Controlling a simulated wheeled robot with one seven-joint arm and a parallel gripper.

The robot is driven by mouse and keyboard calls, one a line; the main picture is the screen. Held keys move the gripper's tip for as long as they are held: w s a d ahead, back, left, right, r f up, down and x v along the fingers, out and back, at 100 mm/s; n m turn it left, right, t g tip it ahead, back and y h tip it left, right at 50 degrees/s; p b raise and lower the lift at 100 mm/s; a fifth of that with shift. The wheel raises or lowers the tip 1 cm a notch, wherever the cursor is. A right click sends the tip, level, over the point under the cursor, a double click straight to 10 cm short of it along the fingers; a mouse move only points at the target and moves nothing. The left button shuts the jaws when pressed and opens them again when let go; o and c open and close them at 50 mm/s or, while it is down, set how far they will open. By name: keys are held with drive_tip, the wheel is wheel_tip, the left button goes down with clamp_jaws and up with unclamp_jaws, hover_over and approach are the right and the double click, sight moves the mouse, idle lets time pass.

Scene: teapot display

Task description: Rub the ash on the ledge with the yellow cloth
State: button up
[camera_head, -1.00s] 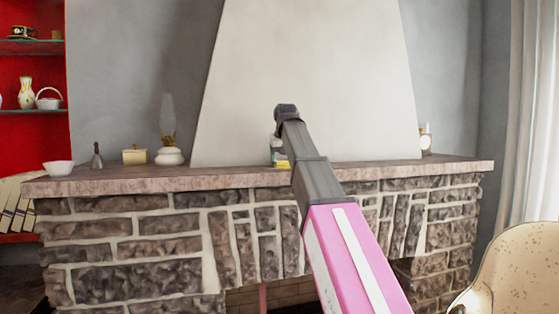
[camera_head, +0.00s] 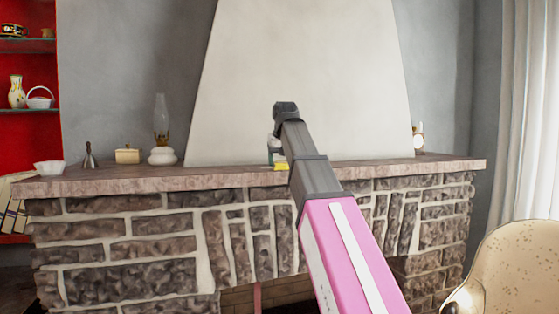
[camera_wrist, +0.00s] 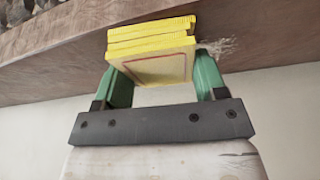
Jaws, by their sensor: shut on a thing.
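The yellow cloth (camera_wrist: 150,65) is a folded, layered pad with a thin reddish line on its face. My gripper (camera_wrist: 162,68) has green fingers on both sides of the cloth and is shut on it. The cloth also shows in the head view (camera_head: 281,167) at the ledge, left of my arm. The brown ledge (camera_head: 120,181) runs along the top of the stone fireplace. A pale, streaky patch of ash (camera_wrist: 222,46) lies on the ledge (camera_wrist: 55,75) just right of the cloth in the wrist view. The cloth partly hides the ledge, and I cannot tell whether it touches it.
A white bowl (camera_head: 49,168), a small bell (camera_head: 90,156), a yellowish box (camera_head: 128,156) and an oil lamp (camera_head: 162,145) stand on the left of the ledge. A small clock (camera_head: 418,141) stands at the right. A chair (camera_head: 515,265) is at lower right.

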drive_tip(key=shift+s+d, duration=0.1)
drive_tip(key=shift+s, duration=0.45)
drive_tip(key=shift+r, duration=2.95)
drive_tip(key=shift+r, duration=0.15)
drive_tip(key=shift+r, duration=1.35)
